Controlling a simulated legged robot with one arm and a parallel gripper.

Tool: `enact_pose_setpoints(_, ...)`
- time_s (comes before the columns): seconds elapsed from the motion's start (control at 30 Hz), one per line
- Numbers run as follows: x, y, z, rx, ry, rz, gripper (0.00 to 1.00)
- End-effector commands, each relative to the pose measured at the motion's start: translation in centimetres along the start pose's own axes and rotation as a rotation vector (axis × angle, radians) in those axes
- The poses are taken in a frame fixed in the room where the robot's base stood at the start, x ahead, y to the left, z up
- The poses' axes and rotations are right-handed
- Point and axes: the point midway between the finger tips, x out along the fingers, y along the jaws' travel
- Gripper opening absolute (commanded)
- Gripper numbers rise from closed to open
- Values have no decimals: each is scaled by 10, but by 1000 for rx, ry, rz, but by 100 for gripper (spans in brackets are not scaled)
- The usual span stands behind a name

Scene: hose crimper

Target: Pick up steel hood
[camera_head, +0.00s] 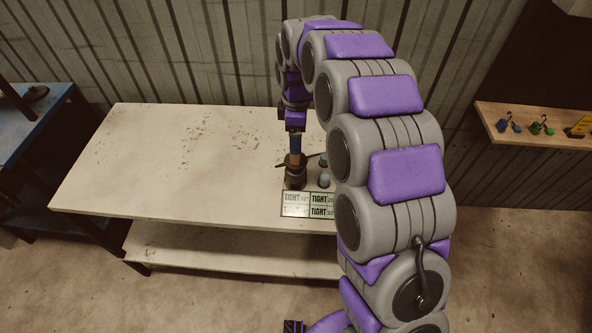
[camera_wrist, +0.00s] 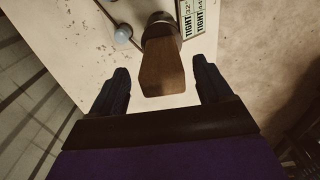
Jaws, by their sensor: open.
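A brown, block-like piece (camera_wrist: 162,72) with a dark round part (camera_wrist: 161,22) at its far end shows in the wrist view. I take it to be the steel hood, though its brown face looks more like wood or rust. In the head view it stands on the table as a dark cylinder (camera_head: 295,180) with a brown top (camera_head: 293,160). My gripper (camera_wrist: 160,66) is open, with one dark finger on each side of the brown piece and a visible gap on both sides. In the head view my gripper (camera_head: 295,146) points down just above it.
The pale table (camera_head: 150,160) is bare to the left. A label plate with "TIGHT" panels (camera_head: 297,205) lies at its front edge. Small grey-blue round pieces (camera_head: 324,180) stand close to the right of the cylinder. A wooden shelf (camera_head: 556,142) with small fittings is on the right wall.

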Motion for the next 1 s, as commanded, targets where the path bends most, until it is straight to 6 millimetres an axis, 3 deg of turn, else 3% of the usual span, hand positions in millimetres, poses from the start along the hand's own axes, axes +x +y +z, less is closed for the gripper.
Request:
enact_pose_setpoints(0.03, 12, -3, 0, 0, -2, -4, 79)
enact_pose_setpoints(0.17, 28, -2, -1, -1, -4, -5, 79)
enact_pose_setpoints(0.43, 30, -2, -2, 0, -2, 0, 79)
enact_pose_setpoints(1.0, 30, -2, -1, 0, -2, -1, 24)
